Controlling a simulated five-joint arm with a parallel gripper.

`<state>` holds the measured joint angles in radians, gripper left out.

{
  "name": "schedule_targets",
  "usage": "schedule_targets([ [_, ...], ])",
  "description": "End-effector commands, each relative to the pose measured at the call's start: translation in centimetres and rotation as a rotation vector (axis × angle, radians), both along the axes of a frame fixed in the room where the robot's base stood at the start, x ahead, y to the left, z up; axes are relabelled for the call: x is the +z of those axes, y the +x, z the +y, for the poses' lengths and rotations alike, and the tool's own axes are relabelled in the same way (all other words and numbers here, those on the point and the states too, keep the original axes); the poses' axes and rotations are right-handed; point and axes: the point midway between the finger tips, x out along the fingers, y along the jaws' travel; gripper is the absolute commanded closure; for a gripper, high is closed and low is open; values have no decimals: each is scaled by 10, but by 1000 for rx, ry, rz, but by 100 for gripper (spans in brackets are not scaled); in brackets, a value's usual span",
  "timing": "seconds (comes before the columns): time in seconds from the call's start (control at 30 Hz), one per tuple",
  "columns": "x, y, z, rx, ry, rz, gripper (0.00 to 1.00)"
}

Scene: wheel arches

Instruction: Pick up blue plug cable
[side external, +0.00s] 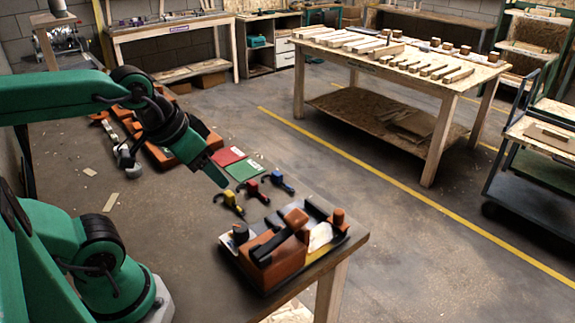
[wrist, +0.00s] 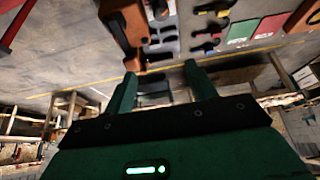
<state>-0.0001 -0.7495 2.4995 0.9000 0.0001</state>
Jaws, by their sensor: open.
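A blue plug cable (side external: 279,182) lies on the bench, the right one of three small plug cables. A red plug cable (side external: 253,190) and a yellow plug cable (side external: 229,203) lie to its left. My gripper (side external: 217,177) is open and empty, in the air left of the cables and apart from them. In the wrist view, its two green fingers (wrist: 160,74) are spread with nothing between them.
A red card (side external: 227,156) and a green card (side external: 244,170) lie behind the cables. A tray with orange and black parts (side external: 275,255) sits at the bench's near corner. More orange parts (side external: 180,152) lie behind my arm. The bench's left part is mostly clear.

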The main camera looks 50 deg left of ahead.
Motion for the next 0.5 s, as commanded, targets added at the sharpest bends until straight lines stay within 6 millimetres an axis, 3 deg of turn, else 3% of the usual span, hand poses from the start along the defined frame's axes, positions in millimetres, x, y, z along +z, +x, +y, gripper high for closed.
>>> schedule_targets([
  [0.27,6,14,4,6,5,23,44],
  [0.5,15,48,14,16,14,79,44],
])
